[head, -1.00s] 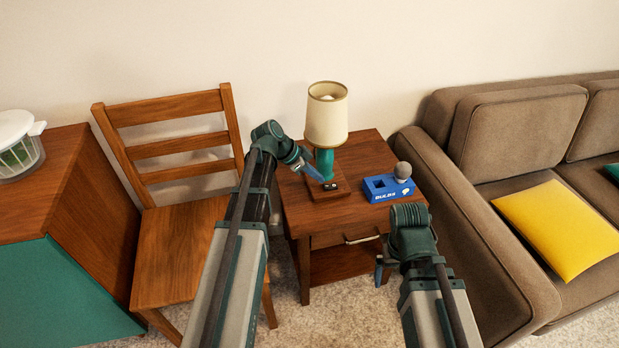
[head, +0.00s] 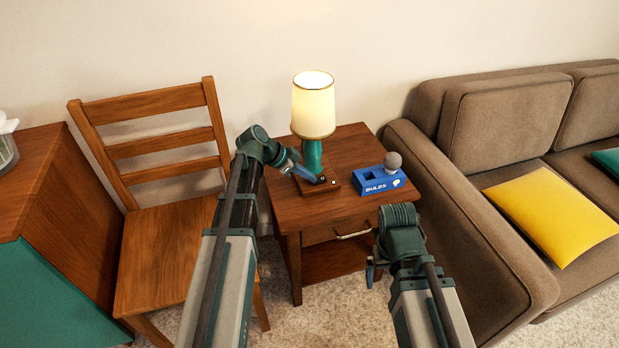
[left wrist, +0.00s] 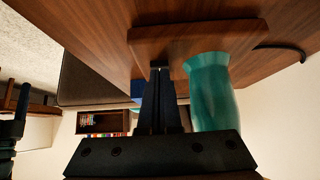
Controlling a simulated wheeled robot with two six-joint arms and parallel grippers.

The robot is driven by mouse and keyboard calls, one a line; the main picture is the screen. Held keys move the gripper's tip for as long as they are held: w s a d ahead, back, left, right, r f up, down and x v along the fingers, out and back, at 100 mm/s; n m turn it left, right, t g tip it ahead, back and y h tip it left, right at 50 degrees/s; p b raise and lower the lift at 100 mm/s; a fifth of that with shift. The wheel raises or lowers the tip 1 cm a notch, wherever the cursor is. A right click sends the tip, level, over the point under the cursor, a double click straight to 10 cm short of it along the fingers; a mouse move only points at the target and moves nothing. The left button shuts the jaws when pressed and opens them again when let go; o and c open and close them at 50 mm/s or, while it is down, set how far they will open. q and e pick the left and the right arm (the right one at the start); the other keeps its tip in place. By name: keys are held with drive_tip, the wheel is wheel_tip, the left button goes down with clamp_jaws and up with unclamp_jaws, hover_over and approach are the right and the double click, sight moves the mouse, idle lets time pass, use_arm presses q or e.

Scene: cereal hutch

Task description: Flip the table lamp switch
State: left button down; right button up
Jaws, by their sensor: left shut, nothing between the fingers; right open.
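The table lamp has a cream shade (head: 313,106), now glowing, on a green stem (head: 312,156). It stands on a square wooden base (head: 325,187) with small dark and light switch parts (head: 331,181) on top. My left gripper (head: 315,180) is shut with nothing between its fingers, its tips at the base beside the switch. In the left wrist view the shut fingers (left wrist: 160,68) reach the wooden base (left wrist: 150,45), next to the green stem (left wrist: 210,95); the switch is hidden there. My right gripper (head: 374,272) is open in front of the side table, away from the lamp.
The side table (head: 355,150) has a drawer with a metal handle. A blue bulb box (head: 378,184) with a grey bulb (head: 392,161) stands right of the lamp. A wooden chair (head: 160,245) is at left, a brown sofa (head: 450,205) at right.

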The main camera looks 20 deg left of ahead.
use_arm(q)
drive_tip(key=shift+r, duration=0.15)
use_arm(e)
drive_tip(key=shift+r, duration=0.2)
use_arm(q)
drive_tip(key=shift+r+p, duration=0.75)
drive_tip(key=shift+p, duration=0.1)
use_arm(e)
drive_tip(key=shift+r, duration=0.7)
